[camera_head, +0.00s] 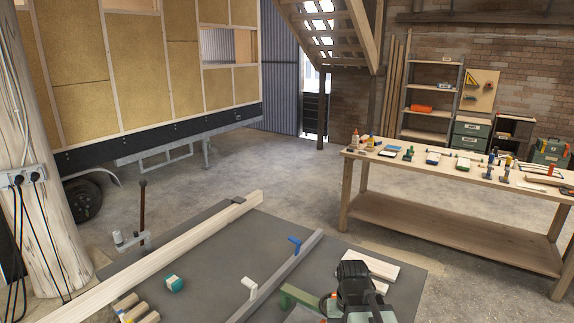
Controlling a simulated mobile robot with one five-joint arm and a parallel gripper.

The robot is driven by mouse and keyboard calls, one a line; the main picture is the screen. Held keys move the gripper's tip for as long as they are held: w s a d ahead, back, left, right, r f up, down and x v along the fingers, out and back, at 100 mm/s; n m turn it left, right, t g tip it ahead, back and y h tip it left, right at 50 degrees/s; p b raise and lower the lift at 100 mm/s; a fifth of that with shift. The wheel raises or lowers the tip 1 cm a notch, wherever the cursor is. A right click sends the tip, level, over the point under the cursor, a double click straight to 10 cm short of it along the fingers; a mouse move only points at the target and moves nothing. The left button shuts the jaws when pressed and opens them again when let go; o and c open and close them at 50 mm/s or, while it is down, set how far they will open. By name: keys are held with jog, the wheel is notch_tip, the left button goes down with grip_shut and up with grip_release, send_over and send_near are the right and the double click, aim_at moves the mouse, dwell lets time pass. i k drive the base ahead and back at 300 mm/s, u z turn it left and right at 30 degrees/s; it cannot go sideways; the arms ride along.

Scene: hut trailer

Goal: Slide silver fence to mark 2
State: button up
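A long silver-grey bar (277,276), which looks like the fence, lies diagonally across a dark grey table top (216,262) in the foreground. Its near end runs to the bottom of the picture. A white upright piece (249,287) stands at its near part, and a blue lever-like piece (294,242) at its far part. No numbered mark is readable. I cannot see my gripper clearly anywhere in this view.
A long pale wooden beam (170,255) lies left of the bar. A teal-and-white block (174,283) and small wood pieces (137,310) sit nearby. A black-and-green tool-like body (357,292) stands at the right. Behind is a workbench (400,165) with tools.

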aim_at(243, 313)
jog(key=z, duration=0.05)
jog(key=k, duration=0.5)
jog(key=z, duration=1.75)
jog(key=k, duration=0.9)
jog(key=u, duration=2.25)
jog(key=i, duration=1)
jog(key=z, duration=0.05)
